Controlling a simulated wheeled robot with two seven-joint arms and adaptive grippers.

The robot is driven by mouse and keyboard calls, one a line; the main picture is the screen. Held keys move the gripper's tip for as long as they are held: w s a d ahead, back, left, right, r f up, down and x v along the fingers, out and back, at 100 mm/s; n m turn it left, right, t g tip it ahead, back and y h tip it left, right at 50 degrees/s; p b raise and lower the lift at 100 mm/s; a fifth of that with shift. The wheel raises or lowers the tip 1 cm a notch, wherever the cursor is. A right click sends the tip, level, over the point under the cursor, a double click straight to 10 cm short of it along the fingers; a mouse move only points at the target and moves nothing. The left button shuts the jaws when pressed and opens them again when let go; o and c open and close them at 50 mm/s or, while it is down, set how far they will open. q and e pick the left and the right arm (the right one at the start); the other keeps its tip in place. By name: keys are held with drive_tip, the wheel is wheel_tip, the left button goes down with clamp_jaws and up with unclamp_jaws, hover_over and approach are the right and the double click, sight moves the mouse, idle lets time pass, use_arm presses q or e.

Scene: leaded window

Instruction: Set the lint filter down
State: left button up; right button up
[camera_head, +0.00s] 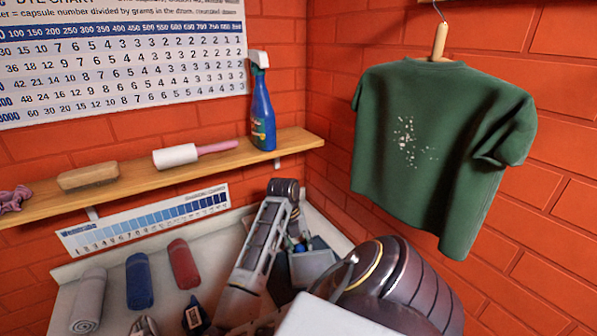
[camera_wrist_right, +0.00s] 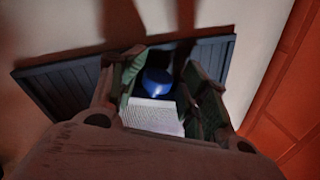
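The lint filter (camera_wrist_right: 155,116) shows in the right wrist view as a pale panel with fine mesh lines, between the two fingers of my right gripper (camera_wrist_right: 168,78). Both green-padded fingers reach its edges, and the gripper looks shut on it. Beyond the fingertips is a dark grey box (camera_wrist_right: 65,80) with a round blue thing (camera_wrist_right: 157,82) at its middle. In the head view my right arm hides much of this area, and I cannot make out the filter there. The grey box (camera_head: 312,264) shows partly beside the arm.
On the pale worktop (camera_head: 108,262) lie a grey roll (camera_head: 88,300), a blue roll (camera_head: 139,281) and a red roll (camera_head: 184,264). A wooden shelf (camera_head: 225,163) above holds a spray bottle (camera_head: 262,110), a lint roller (camera_head: 176,156) and a brush (camera_head: 88,176). A green shirt (camera_head: 430,140) hangs at right.

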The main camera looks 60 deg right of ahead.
drive_tip(key=shift+r, duration=0.2)
idle(0.4)
drive_tip(key=shift+w+r, duration=0.1)
drive_tip(key=shift+r, duration=0.15)
wheel_tip(320, 180, up, 11)
drive_tip(key=w+a, duration=0.1)
drive_tip(key=shift+w+a+r, duration=0.15)
drive_tip(key=shift+w+a, duration=0.05)
drive_tip(key=shift+w, duration=0.15)
idle(0.9)
